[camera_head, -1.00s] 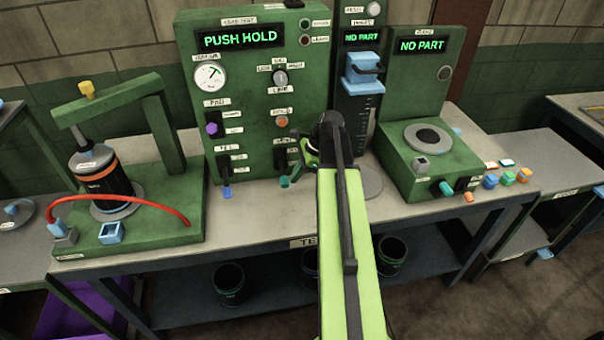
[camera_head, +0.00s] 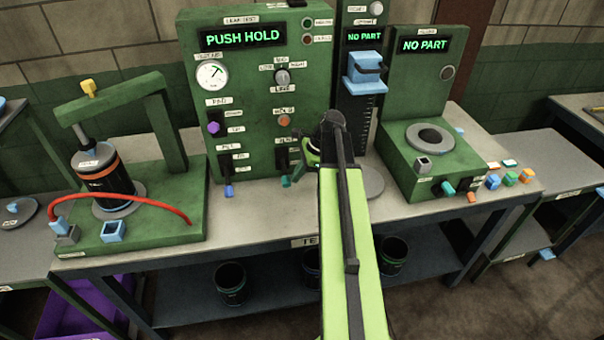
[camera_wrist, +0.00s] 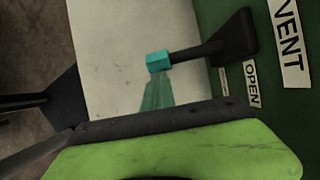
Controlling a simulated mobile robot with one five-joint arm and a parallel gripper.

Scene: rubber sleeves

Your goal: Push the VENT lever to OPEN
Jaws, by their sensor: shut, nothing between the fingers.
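The VENT lever (camera_wrist: 208,50) has a black stem with a teal tip. In the wrist view it sticks out from the green panel beside the VENT label (camera_wrist: 290,45) and the smaller OPEN label (camera_wrist: 251,84). In the head view its teal tip (camera_head: 286,181) shows low on the leak test panel (camera_head: 257,80). My gripper (camera_head: 309,157) is shut and empty, just right of the lever in the head view.
A blue-tipped lever (camera_head: 228,190) hangs left of the VENT lever. A black column with a blue slide (camera_head: 363,72) and a green NO PART station (camera_head: 428,160) stand to the right. A press fixture (camera_head: 130,220) with a red hose stands left. The bench front is mostly clear.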

